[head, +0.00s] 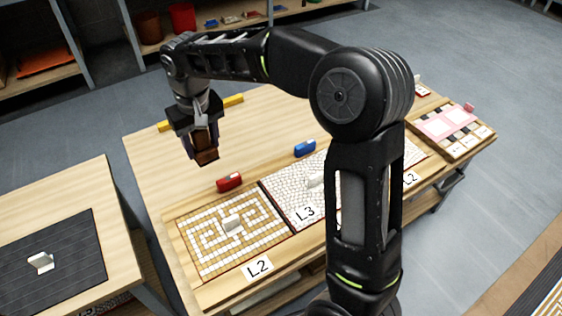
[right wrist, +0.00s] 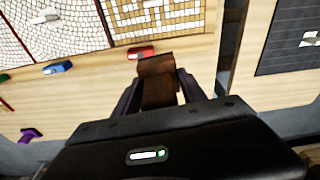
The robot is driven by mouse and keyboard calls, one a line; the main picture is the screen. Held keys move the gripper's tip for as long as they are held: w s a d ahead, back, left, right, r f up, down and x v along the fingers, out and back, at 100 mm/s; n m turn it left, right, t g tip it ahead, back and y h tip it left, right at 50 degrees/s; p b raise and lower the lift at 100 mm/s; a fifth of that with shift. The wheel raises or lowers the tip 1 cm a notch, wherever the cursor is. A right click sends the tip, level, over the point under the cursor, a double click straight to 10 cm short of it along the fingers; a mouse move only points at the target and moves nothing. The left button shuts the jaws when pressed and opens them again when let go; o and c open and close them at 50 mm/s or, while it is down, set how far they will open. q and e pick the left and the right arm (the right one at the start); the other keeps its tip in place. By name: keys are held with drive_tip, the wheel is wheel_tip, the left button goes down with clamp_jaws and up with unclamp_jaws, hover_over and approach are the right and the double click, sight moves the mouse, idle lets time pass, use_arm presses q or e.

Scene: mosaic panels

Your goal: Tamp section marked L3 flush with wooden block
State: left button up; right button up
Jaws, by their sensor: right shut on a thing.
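My right gripper (head: 203,141) is shut on a brown wooden block (head: 206,157). It holds the block above the wooden table, behind and left of the panel labelled L2. In the right wrist view the block (right wrist: 158,80) sits between the two fingers of the gripper (right wrist: 162,84). The L3 section (head: 288,195) is a panel of pale, irregular tiles right of the L2 panel, with a white label at its front. My right arm hides part of its right side. It also shows at upper left in the right wrist view (right wrist: 30,30). My left gripper is not in view.
A red item (head: 229,182) and a blue item (head: 304,148) lie behind the panels. A pale piece lies on the L2 panel (head: 187,260), and another on L3. A yellow bar (head: 234,100) lies at the table's back. A side table (head: 110,215) stands left across a gap.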

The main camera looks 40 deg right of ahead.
drive_tip(key=s+d+f+m+p, duration=0.2)
drive_tip(key=s+d+f+p, duration=0.1)
drive_tip(key=d, duration=0.5)
drive_tip(key=s+d+f+m+p, duration=0.1)
drive_tip(key=s+d+f+p, duration=0.2)
drive_tip(key=s+d+f, duration=0.3)
drive_tip(key=shift+s+d+f+m+h, duration=0.2)
drive_tip(key=shift+s+d+m+h, duration=0.25)
drive_tip(key=shift+d, duration=0.6)
drive_tip(key=shift+s, duration=0.1)
drive_tip(key=b, duration=0.4)
hover_over(282, 190)
drive_tip(key=shift+s+f, duration=0.1)
drive_tip(key=shift+f, duration=2.9)
drive_tip(key=shift+s+f+b, duration=0.1)
drive_tip(key=shift+f+b, duration=0.65)
drive_tip(key=shift+b, duration=0.3)
wheel_tip(282, 190, up, 7)
drive_tip(key=p, duration=0.5)
